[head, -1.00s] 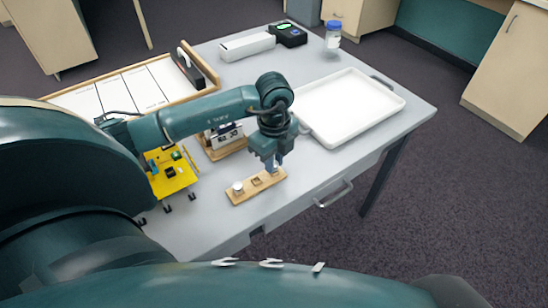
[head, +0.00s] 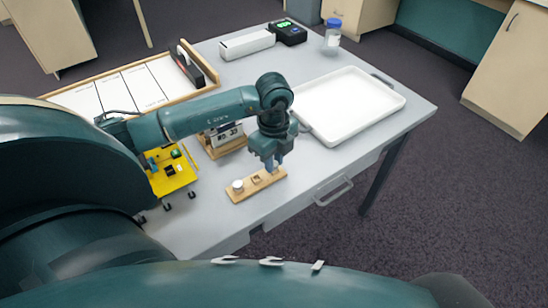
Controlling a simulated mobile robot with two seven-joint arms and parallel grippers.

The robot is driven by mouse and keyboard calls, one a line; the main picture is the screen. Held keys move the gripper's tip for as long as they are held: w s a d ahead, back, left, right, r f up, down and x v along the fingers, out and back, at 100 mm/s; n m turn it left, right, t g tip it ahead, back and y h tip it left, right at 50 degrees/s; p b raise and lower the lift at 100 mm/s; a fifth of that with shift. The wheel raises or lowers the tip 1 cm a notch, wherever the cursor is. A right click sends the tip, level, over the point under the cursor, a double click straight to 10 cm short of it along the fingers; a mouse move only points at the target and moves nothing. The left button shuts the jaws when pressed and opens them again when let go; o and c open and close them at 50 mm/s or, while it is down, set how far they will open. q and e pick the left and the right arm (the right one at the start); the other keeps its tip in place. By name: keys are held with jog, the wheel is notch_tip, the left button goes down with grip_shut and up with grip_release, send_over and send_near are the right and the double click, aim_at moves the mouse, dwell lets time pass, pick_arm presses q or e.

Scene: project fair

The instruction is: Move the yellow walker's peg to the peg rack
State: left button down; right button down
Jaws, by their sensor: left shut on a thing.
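The yellow walker (head: 172,182), a yellow board on dark legs, stands at the left of the table, partly behind my arm. The wooden peg rack (head: 247,190) lies near the table's front edge. A pale round peg (head: 238,186) stands at its left end, and a dark square opening shows near its middle. My left gripper (head: 271,170) points down at the rack's right end, shut on a small peg that is mostly hidden by the fingers. I cannot tell whether this peg is seated in the rack. My right gripper is not in view.
A white tray (head: 398,103) lies to the right of my arm. A numbered display block (head: 224,139) stands behind the rack. A white box (head: 247,45), a black device (head: 288,33) and a blue-lidded jar (head: 332,37) are at the back. The table is clear right of the rack.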

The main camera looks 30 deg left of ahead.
pick_arm(q)
jog(key=shift+f, duration=0.1)
dwell(0.7)
jog(key=c, duration=1.2)
grip_release()
jog(key=shift+r+p, duration=0.75)
jog(key=shift+r, duration=0.15)
jog(key=shift+r+p, duration=1.2)
jog(key=shift+r, duration=0.25)
jog(key=shift+r+p, duration=0.85)
jog(key=shift+r, duration=0.2)
jog(key=shift+r+p, duration=0.3)
jog(key=shift+r, duration=0.15)
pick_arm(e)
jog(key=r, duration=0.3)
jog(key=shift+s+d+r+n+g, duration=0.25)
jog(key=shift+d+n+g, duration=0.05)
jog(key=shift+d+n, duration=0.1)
